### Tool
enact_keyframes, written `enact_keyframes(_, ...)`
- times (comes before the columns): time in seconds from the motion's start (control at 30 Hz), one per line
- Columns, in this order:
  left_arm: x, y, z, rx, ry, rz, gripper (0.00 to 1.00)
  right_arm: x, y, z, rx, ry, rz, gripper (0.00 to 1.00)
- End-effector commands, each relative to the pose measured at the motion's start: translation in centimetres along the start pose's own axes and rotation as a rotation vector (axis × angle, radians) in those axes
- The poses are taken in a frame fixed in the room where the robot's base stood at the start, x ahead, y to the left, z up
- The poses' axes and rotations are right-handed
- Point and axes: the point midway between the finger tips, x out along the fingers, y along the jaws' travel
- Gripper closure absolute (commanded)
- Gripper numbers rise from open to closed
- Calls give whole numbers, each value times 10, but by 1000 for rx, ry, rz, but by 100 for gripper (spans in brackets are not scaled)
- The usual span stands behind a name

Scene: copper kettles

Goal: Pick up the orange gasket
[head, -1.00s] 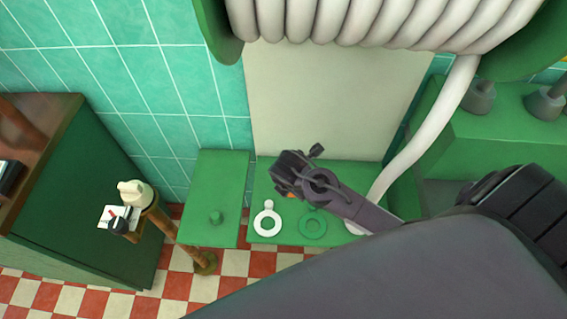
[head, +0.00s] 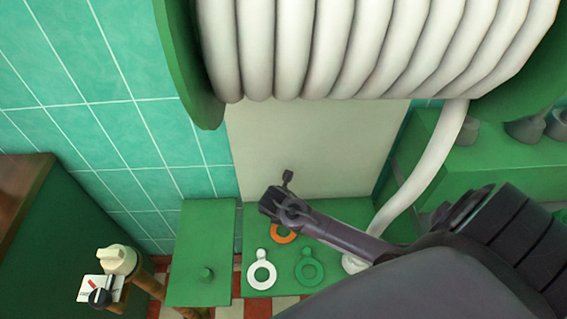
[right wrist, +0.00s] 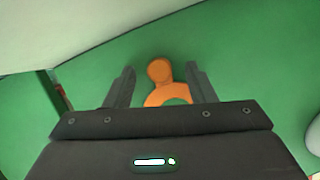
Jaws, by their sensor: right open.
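The orange gasket (head: 285,239) is a ring with a round tab, lying on the green shelf (head: 226,279). In the head view my right gripper (head: 272,207) is above it and hides part of it. In the right wrist view the gasket's tab (right wrist: 159,71) and upper ring show between the two open fingers of my right gripper (right wrist: 162,78). The lower ring is hidden behind the gripper body. The fingers do not visibly hold it. My left gripper is not in view.
A white gasket (head: 262,274) and a green gasket (head: 309,270) lie just in front on the shelf. A white hose (head: 432,180) comes down on the right from a large coil (head: 350,45). A valve with a cream knob (head: 118,260) stands at the left.

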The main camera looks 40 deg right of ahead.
Motion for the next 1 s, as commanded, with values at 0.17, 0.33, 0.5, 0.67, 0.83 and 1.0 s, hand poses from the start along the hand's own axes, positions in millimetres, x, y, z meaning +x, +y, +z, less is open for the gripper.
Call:
enact_keyframes(0.17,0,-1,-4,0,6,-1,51,0,0,0,1,0,1,51)
enact_keyframes(0.33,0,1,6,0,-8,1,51,0,0,0,1,0,0,74)
enact_keyframes(0.5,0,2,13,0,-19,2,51,0,0,0,1,0,0,96)
enact_keyframes(0.67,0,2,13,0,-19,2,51,0,0,0,1,0,0,96)
enact_keyframes(0.83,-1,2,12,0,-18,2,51,-4,0,2,2,-1,1,96)
enact_keyframes(1.0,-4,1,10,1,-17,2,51,-20,0,9,2,-1,2,96)
